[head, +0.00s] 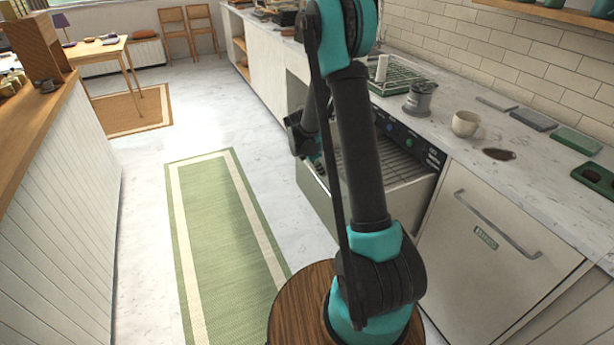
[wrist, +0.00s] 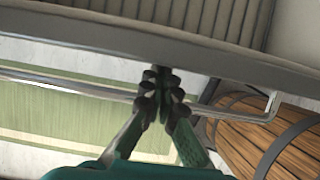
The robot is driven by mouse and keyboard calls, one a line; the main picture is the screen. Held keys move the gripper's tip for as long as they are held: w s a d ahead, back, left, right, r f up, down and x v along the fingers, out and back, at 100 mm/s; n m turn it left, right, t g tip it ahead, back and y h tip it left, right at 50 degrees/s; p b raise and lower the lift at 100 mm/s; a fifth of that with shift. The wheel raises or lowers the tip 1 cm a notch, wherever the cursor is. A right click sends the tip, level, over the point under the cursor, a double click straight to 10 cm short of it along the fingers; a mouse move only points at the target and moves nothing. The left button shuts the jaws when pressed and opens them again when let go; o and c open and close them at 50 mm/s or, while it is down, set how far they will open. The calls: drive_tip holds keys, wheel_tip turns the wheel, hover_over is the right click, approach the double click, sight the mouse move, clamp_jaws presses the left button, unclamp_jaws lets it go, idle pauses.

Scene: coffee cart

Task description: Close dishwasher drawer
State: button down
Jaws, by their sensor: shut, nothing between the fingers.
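The dishwasher drawer (head: 318,205) stands pulled out from the counter in the head view, its wire rack (head: 385,162) showing inside. My arm covers part of it. In the wrist view the drawer's front rim (wrist: 235,62) runs across the top, with the rack slats behind it. The drawer's long metal handle (wrist: 60,86) crosses below the rim. My gripper (wrist: 160,74) is shut and empty, its fingertips at the outer side of the rim and overlapping the handle in the picture. I cannot tell whether they touch. In the head view the fingertips are hidden.
A closed panel with a handle (head: 490,235) is right of the drawer. The counter holds a mug (head: 466,124), a grey canister (head: 419,99) and a green drying rack (head: 398,76). A green rug (head: 225,250) lies on open floor at left, beside a white-panelled counter (head: 70,190).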

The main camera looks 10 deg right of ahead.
drive_tip(key=w+d, duration=0.3)
drive_tip(key=d, duration=1)
drive_tip(key=w+d, duration=0.4)
drive_tip(key=d, duration=1)
drive_tip(key=shift+w+d, duration=0.2)
drive_tip(key=shift+d, duration=0.05)
